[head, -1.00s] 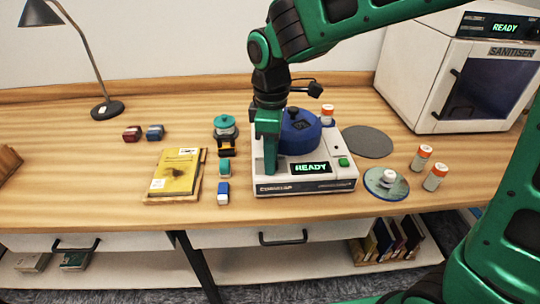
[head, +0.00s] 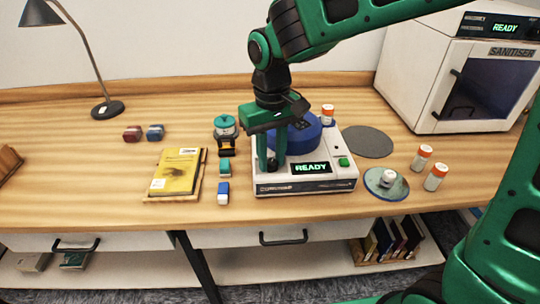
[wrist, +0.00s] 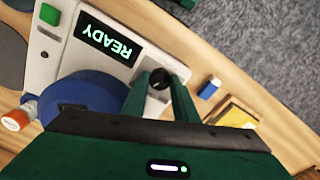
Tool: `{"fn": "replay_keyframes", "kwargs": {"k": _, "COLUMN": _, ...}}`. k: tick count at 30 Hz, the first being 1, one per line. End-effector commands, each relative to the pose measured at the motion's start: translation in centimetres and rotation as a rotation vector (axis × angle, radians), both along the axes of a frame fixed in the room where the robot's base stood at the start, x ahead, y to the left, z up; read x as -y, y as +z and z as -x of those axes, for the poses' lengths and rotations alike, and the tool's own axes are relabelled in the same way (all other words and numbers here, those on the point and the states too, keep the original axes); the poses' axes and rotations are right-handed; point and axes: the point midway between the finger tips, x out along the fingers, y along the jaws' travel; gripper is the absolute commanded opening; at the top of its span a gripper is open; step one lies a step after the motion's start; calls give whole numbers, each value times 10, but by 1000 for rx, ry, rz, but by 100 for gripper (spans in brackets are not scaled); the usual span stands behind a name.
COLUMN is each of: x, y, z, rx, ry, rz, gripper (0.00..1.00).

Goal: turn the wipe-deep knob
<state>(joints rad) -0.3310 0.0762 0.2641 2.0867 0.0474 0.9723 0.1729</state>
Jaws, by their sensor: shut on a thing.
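The dark round knob (wrist: 157,79) is at the front left of the white machine (head: 306,187), beside its lit display (head: 311,168) that reads READY. I cannot read a label on the knob. My gripper (head: 272,163) points down over that corner. In the wrist view the two green fingers of my gripper (wrist: 160,80) sit on either side of the knob, shut on it. The fingers hide part of the knob in the head view, and I cannot make out a pointer mark on it.
A blue round lid (head: 305,132) and a green button (head: 343,162) are on the machine. A yellow book (head: 177,172) and small blocks (head: 223,188) lie left of it. A glass disc (head: 398,191) and orange-capped bottles (head: 435,177) stand right. The white sanitiser (head: 425,85) is back right.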

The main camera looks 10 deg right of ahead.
Motion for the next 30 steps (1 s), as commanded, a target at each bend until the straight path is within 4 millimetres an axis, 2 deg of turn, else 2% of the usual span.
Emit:
{"fn": "replay_keyframes", "kwargs": {"k": 6, "x": 0, "y": 2, "z": -5, "rx": 11, "ry": -189, "rz": -5, "gripper": 4}}
{"fn": "replay_keyframes", "kwargs": {"k": 15, "x": 0, "y": 2, "z": -5, "rx": 11, "ry": -363, "rz": -6, "gripper": 4}}
{"fn": "replay_keyframes", "kwargs": {"k": 30, "x": 0, "y": 2, "z": -4, "rx": 11, "ry": -440, "rz": -5, "gripper": 4}}
